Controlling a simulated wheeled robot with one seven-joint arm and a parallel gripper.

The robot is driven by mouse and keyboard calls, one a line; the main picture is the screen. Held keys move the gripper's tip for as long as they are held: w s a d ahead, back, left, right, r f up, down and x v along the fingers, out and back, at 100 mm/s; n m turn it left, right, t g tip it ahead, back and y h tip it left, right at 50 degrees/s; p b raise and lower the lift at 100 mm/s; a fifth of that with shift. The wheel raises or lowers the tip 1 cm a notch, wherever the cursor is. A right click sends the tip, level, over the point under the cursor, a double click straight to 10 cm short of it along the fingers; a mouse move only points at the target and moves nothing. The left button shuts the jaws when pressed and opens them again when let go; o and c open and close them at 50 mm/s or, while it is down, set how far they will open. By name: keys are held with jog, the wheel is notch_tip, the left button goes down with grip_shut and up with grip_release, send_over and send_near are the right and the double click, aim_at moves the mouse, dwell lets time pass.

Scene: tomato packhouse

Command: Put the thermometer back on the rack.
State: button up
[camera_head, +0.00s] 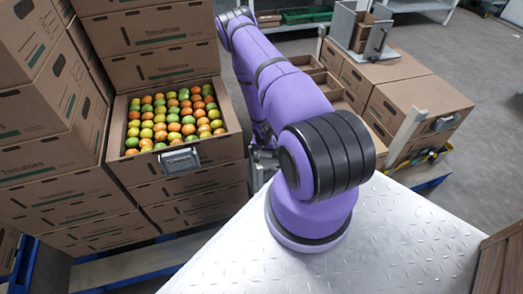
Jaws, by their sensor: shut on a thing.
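My gripper (263,156) is a small dark grey shape low behind my purple arm, close to the right side of the open tomato box. Most of it is hidden by the arm. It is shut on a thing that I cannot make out. I cannot pick out the thermometer or the rack for certain in this view.
More cartons (45,115) stand left. Cartons at right (420,98) carry a grey metal frame (345,24). Grey floor (480,60) is free.

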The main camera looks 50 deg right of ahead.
aim_at(263, 153)
jog(key=shift+f, duration=0.1)
jog(key=o, duration=0.7)
notch_tip(263, 153, up, 12)
jog(key=s+a, duration=0.1)
jog(key=shift+a, duration=0.3)
